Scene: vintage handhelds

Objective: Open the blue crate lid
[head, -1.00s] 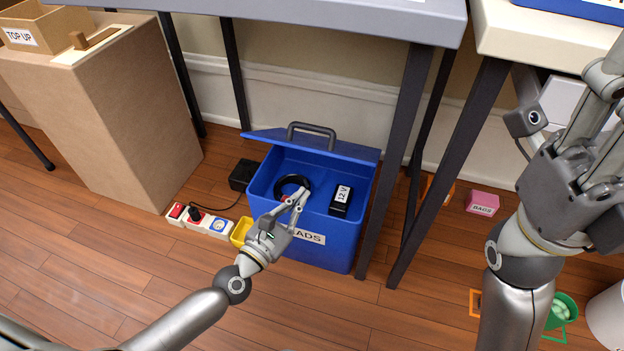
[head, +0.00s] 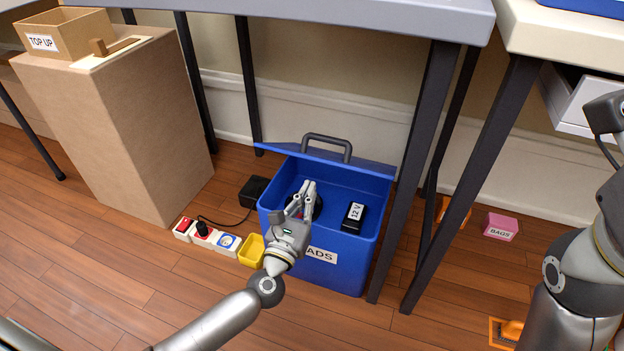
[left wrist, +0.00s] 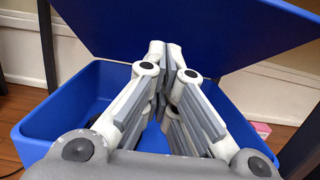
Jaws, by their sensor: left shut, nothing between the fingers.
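The blue crate (head: 350,272) stands on the floor under the grey table. Its blue lid (head: 368,168) is raised at the back, tilted up, with a dark handle (head: 328,140) along its upper edge. In the left wrist view the lid (left wrist: 200,28) rises behind my fingers, over the crate's open inside (left wrist: 95,92). My left gripper (head: 307,187) is shut and empty, over the crate opening in front of the lid; I cannot tell whether its tips touch it. It partly hides a black coil (head: 318,207) inside. My right gripper's fingers are out of frame.
A black 12 V block (head: 353,216) lies in the crate. Table legs (head: 421,180) stand close on the right. A pink box (head: 500,226) is farther right.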

